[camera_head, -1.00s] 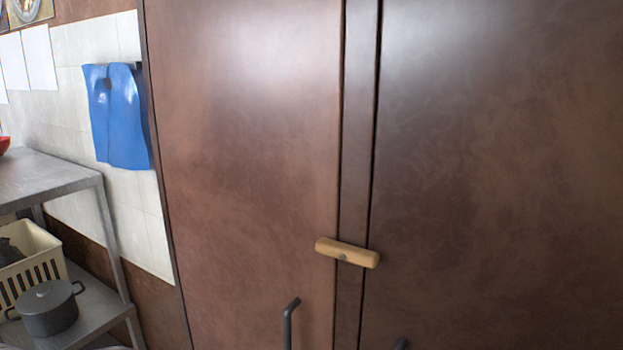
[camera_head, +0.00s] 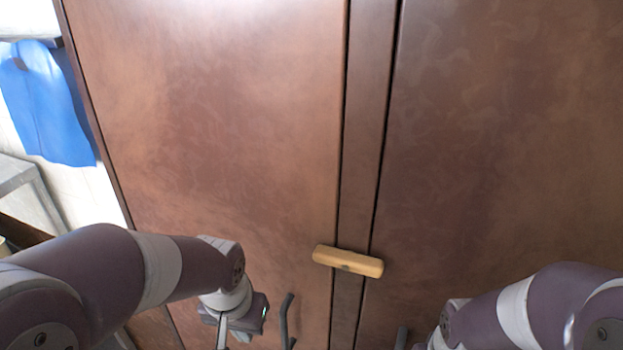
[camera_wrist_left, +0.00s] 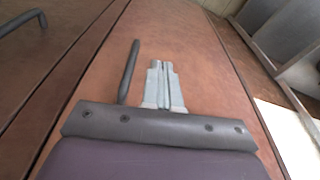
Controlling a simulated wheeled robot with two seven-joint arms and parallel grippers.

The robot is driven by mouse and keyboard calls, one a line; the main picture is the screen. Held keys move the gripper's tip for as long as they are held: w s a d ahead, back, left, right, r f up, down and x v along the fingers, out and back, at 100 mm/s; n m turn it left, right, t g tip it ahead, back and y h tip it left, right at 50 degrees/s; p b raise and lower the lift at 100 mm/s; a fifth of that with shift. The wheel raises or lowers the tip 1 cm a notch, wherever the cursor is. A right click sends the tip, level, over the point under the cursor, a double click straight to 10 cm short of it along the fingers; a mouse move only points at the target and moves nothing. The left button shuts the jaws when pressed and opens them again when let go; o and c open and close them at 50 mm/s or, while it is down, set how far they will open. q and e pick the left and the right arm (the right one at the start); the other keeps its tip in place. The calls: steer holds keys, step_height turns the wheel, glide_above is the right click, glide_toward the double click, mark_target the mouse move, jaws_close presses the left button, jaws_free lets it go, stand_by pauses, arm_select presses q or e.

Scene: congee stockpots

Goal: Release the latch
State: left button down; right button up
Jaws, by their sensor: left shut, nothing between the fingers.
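The latch (camera_head: 348,261) is a light tan wooden bar lying nearly level across the dark strip between two brown cabinet doors. Its ends overlap the left door (camera_head: 210,150) and the right door (camera_head: 500,160). My left gripper (camera_wrist_left: 162,66) is shut and empty in the left wrist view, in front of a door face beside a dark handle. In the head view my left wrist is low and left of the latch, apart from it, with its fingers partly cut off at the bottom edge. My right arm enters at the lower right; its gripper is out of frame.
A dark handle (camera_head: 287,322) stands out from the left door below the latch, close to my left wrist. Another handle (camera_head: 402,338) is on the right door. A blue apron (camera_head: 45,105) hangs at the left beside a metal shelf (camera_head: 30,190).

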arm_select(q)
steer(key=w+d+r+m+p, duration=0.1)
steer(key=d+r+p, duration=0.35)
steer(key=r, duration=0.55)
steer(key=d+r+t+p, duration=0.1)
steer(key=d+r+p, duration=0.3)
steer(key=r, duration=0.7)
steer(key=w+d+r+m+p, duration=0.15)
steer(key=r+p, duration=0.35)
steer(key=r, duration=0.5)
arm_select(e)
step_height(320, 180, up, 20)
steer(key=f, duration=0.1)
arm_select(q)
steer(key=b, duration=1)
glide_above(318, 250)
steer(key=shift+n+h, duration=0.25)
steer(key=shift+h, duration=0.05)
steer(key=f, duration=1.1)
steer(key=shift+s+a+f, duration=0.1)
steer(key=shift+s+a, duration=0.15)
steer(key=shift+s, duration=0.15)
steer(key=shift+f+p, duration=0.6)
steer(key=shift+s+f, duration=0.15)
steer(key=shift+f, duration=0.65)
arm_select(e)
step_height(318, 250, down, 8)
steer(key=shift+s+d+f, duration=0.15)
steer(key=shift+s+f, duration=0.1)
